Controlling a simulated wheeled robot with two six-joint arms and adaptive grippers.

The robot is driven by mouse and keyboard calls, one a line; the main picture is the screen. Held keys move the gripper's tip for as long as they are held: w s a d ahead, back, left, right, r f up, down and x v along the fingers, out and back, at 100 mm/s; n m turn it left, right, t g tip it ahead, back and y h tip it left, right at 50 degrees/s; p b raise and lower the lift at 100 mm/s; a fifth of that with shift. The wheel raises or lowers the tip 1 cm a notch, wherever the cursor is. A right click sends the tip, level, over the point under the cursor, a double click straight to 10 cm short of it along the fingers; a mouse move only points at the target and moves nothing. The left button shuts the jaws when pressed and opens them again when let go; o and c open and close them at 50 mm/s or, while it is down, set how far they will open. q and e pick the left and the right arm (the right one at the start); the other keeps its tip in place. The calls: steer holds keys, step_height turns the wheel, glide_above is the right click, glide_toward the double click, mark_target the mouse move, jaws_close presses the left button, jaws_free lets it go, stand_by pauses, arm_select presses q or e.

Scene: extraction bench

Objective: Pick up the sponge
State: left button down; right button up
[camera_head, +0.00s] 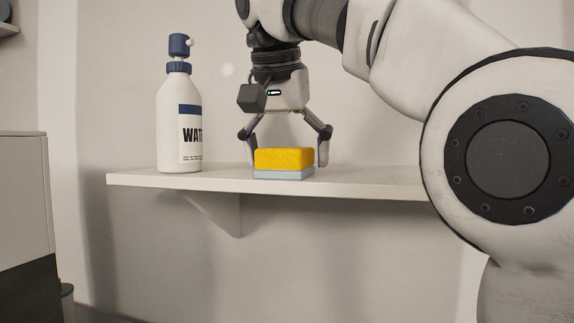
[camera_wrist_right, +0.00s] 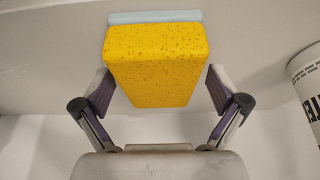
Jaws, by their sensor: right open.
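The sponge (camera_head: 284,159) is a yellow block with a light blue-grey layer under it. It rests on the white wall shelf (camera_head: 370,187). My right gripper (camera_head: 286,158) comes down from above, open, with one finger at each side of the sponge in the head view. In the right wrist view the sponge (camera_wrist_right: 156,62) lies between and a little ahead of the open fingertips of my right gripper (camera_wrist_right: 158,85), with a gap on both sides. My left gripper is not in either view.
A white bottle (camera_head: 180,130) with a blue pump top and "WAT" lettering stands on the shelf left of the sponge. Its side also shows at the right edge of the wrist view (camera_wrist_right: 307,85). The shelf right of the sponge is clear. A grey cabinet (camera_head: 25,200) stands at the far left.

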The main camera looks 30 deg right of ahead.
steer(key=shift+s+a+r, duration=0.1)
steer(key=shift+a, duration=0.05)
steer(key=shift+s, duration=0.15)
steer(key=c, duration=0.3)
steer(key=shift+a, duration=0.1)
steer(key=c, duration=0.8)
steer(key=shift+c, duration=0.2)
steer(key=shift+r+p, duration=0.45)
step_height(320, 180, up, 10)
steer(key=p, duration=0.6)
steer(key=shift+f, duration=0.1)
steer(key=shift+f, duration=0.1)
